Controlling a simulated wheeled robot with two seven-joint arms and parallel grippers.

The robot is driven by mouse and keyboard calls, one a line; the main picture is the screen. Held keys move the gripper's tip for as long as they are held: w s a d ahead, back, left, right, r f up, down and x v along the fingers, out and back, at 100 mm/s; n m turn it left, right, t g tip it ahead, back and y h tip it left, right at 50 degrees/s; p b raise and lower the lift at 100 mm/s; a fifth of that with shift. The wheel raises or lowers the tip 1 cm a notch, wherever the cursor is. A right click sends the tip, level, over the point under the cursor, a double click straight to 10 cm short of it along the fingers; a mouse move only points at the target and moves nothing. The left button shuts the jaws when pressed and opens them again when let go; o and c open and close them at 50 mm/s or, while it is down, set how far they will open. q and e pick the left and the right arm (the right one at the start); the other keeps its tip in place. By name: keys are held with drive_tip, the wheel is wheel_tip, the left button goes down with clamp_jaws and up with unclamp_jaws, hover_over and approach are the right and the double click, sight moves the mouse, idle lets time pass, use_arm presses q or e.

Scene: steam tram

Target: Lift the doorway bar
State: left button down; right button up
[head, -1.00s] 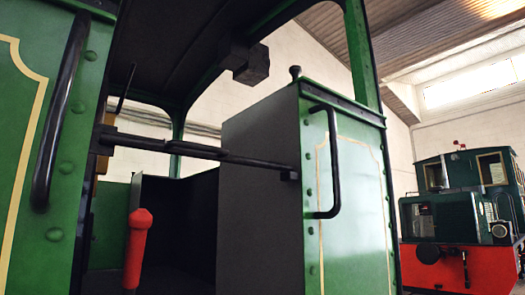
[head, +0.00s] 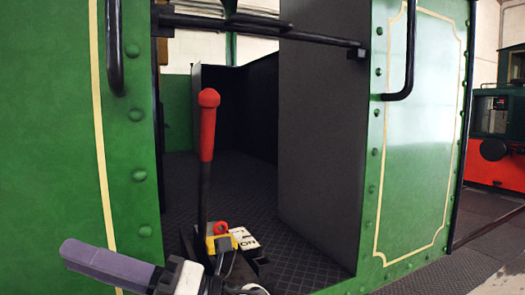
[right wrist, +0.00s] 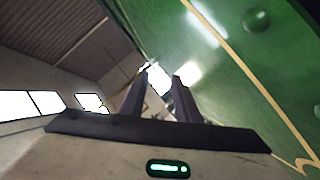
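The doorway bar (head: 290,36) is a thin black bar across the cab doorway, high in the head view. It runs from the left post to a small black bracket on the right green panel. My right gripper (head: 108,264) shows as a purple-grey piece at the bottom left of the head view, well below the bar and in front of the left green panel, touching nothing that I can see. In the right wrist view my right gripper (right wrist: 158,78) has two dark fingers apart with nothing between them. The bar cannot be made out there. My left gripper is not in view.
A red-handled lever (head: 207,125) stands in the doorway, with a yellow box (head: 228,241) at its foot. Black handrails flank the doorway, on the left (head: 115,50) and right (head: 408,55). A dark partition (head: 320,140) stands inside right. The cab floor (head: 300,235) beyond is mostly clear.

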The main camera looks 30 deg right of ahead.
wheel_tip(320, 180, up, 5)
drive_tip(key=s+a+n+g+h, duration=0.1)
drive_tip(key=s+a+n+g, duration=0.1)
drive_tip(key=n+g, duration=0.45)
drive_tip(key=n+t+h+p, duration=0.2)
drive_tip(key=n+t+h, duration=0.5)
drive_tip(key=t+h, duration=1.05)
approach(264, 19)
wheel_tip(264, 19, up, 3)
drive_tip(key=w+a+g+h, duration=0.1)
drive_tip(key=a+g+h, duration=0.1)
drive_tip(key=g+h, duration=0.15)
drive_tip(key=p+x, duration=0.1)
drive_tip(key=x, duration=0.9)
drive_tip(key=shift+d+p, duration=0.15)
drive_tip(key=shift+p, duration=0.25)
drive_tip(key=shift+s, duration=0.1)
clamp_jaws()
